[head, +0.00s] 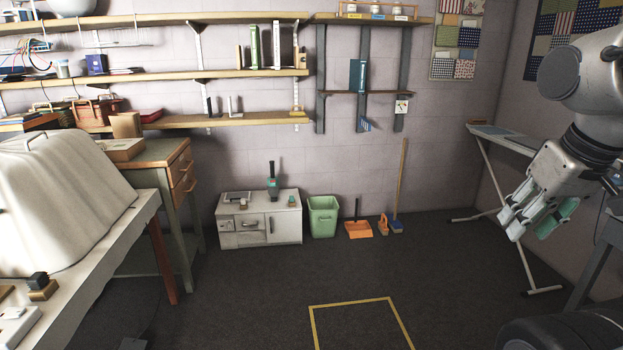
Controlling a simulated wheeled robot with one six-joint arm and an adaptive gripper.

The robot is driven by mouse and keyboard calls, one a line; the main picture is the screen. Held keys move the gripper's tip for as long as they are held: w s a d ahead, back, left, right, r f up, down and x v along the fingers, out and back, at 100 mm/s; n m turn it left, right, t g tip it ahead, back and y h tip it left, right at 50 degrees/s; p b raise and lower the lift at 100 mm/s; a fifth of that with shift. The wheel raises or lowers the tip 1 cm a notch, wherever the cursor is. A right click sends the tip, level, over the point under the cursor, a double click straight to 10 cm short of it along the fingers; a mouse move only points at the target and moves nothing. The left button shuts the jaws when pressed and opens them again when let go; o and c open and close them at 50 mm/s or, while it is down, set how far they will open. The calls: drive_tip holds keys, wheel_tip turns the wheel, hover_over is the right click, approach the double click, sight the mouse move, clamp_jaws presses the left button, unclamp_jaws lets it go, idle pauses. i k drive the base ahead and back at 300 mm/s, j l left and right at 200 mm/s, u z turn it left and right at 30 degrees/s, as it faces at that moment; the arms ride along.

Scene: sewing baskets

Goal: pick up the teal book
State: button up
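The teal book (357,76) stands upright on the small dark shelf on the back wall, right of centre and high up. It looks dark teal, and nothing stands close in front of it. My gripper (538,218) hangs at the right of the view, pointing down and to the left, far from the book. Its fingers look spread, with pale green pads, and I see nothing held between them.
Long wall shelves at left hold a green book (254,47) and a white book (276,46). Below stand a low cabinet (259,229), a green bin (323,216) and a broom (400,185). An ironing board (502,139) stands at right. The middle floor is clear.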

sight(357, 67)
drive_tip(key=i, duration=2.25)
